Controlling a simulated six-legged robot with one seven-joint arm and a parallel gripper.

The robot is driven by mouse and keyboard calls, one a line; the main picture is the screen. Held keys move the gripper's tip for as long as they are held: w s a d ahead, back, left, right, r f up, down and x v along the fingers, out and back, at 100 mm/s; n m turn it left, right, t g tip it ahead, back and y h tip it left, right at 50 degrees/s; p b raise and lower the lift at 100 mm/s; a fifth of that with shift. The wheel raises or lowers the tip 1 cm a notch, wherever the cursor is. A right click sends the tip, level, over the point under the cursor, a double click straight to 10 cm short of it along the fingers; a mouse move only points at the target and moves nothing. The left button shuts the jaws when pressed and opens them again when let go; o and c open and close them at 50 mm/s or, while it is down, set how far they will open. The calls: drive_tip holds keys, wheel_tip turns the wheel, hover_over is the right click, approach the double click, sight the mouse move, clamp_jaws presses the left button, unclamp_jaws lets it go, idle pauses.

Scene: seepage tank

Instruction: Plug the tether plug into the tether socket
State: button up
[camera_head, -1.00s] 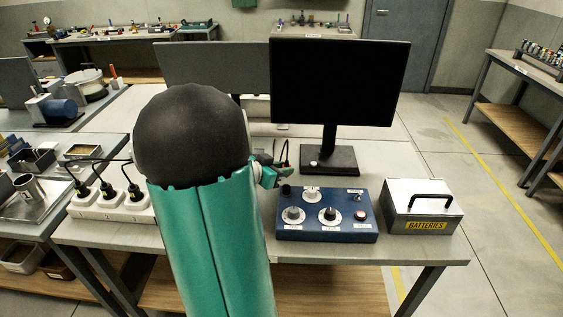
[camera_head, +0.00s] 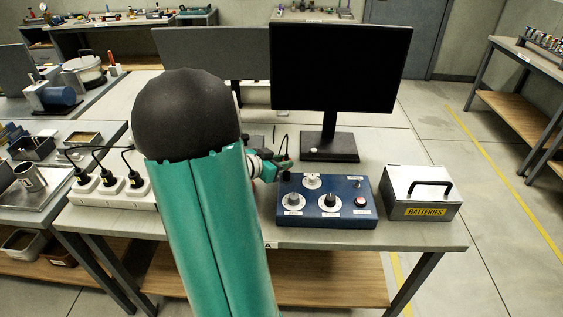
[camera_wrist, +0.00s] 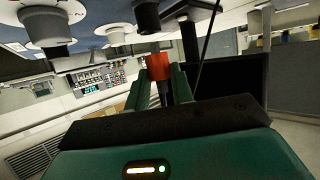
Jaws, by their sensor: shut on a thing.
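My gripper (camera_head: 280,166) is at the back left corner of the blue control box (camera_head: 326,219), low over it, partly hidden behind my arm. In the wrist view, the green fingers of my gripper (camera_wrist: 165,74) are shut on the tether plug, whose orange-red part (camera_wrist: 158,66) shows between the fingertips. A dark stem runs back from it between the fingers. Dark and pale knobs of the box show just beyond the plug in the wrist view. I cannot pick out the tether socket for sure; the box's back left corner is partly covered by the gripper.
A monitor (camera_head: 341,70) on a black stand is behind the box. A metal batteries case (camera_head: 421,193) stands close to its right. A white power strip (camera_head: 110,192) with black plugs is at left. The bench front right is clear.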

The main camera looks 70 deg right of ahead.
drive_tip(key=shift+f, duration=1.15)
idle(0.4)
drive_tip(key=o, duration=1)
drive_tip(key=shift+o, duration=0.2)
drive_tip(key=v, duration=1.3)
drive_tip(key=shift+a, duration=0.35)
drive_tip(key=shift+w+r, duration=0.1)
drive_tip(key=shift+w, duration=0.05)
drive_tip(key=w+a+r+n+t+y, duration=0.3)
drive_tip(key=a+n, duration=0.5)
drive_tip(key=a, duration=0.5)
drive_tip(key=w+a+r+n+t+y, duration=0.3)
drive_tip(key=a+n, duration=0.5)
drive_tip(key=a, duration=0.6)
drive_tip(key=w+a+r+n+t+y, duration=0.3)
drive_tip(key=a+n+t+y, duration=0.2)
drive_tip(key=a, duration=0.9)
drive_tip(key=n+t, duration=0.1)
drive_tip(key=n, duration=0.2)
drive_tip(key=shift+r+t, duration=0.2)
drive_tip(key=shift+t, duration=0.2)
